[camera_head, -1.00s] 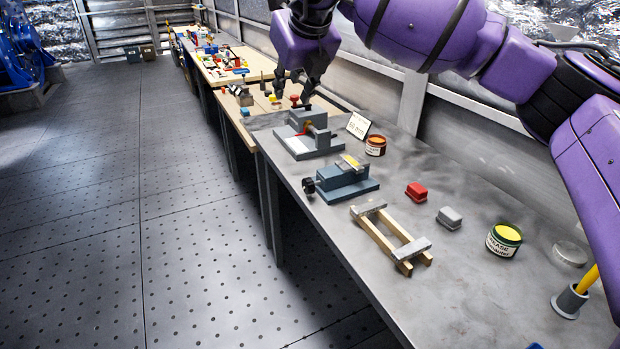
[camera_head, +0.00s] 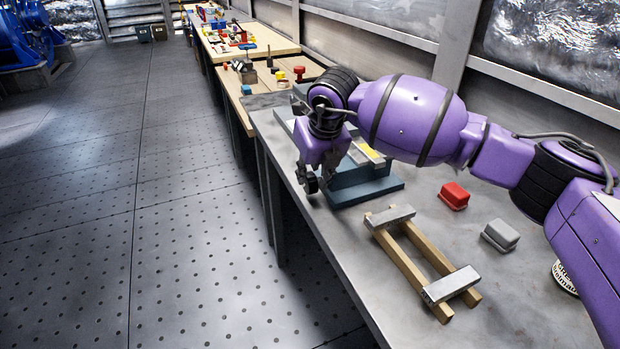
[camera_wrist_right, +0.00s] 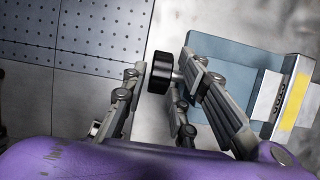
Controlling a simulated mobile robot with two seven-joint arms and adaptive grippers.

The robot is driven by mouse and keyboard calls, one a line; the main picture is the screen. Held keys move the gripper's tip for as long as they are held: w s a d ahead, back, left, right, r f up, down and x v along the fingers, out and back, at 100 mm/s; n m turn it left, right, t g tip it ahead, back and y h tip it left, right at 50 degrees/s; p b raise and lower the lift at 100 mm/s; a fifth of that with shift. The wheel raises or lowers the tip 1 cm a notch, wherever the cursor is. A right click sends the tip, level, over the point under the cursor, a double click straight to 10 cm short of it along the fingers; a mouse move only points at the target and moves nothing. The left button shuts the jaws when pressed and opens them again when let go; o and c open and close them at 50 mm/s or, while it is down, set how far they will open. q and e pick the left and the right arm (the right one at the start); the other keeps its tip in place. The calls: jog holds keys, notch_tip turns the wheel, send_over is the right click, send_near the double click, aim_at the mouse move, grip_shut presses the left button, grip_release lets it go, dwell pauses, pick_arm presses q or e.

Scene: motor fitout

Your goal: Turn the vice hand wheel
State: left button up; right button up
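The blue-grey vice (camera_head: 380,187) stands on the grey metal bench, with a yellow-topped piece in its jaws, partly hidden by my right arm. Its black hand wheel (camera_head: 311,184) sticks out at the bench's left edge. In the wrist view the wheel (camera_wrist_right: 158,78) and its short shaft show beside the vice's blue base (camera_wrist_right: 228,62). My right gripper (camera_head: 318,180) is down at the wheel. In the wrist view its fingers (camera_wrist_right: 164,62) are apart, with the wheel between them; the left finger is close to the rim, but contact cannot be told. My left gripper is not in view.
A wooden frame with grey end bars (camera_head: 420,262) lies in front of the vice. A red block (camera_head: 454,195) and a grey block (camera_head: 500,235) lie to the right. A grey fixture (camera_head: 283,115) stands behind, mostly hidden. The floor to the left is clear.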

jog(key=shift+x, duration=1.3)
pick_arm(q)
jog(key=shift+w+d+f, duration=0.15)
pick_arm(e)
grip_shut()
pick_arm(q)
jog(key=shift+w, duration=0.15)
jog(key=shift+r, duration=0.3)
pick_arm(e)
jog(key=shift+w+r, duration=0.1)
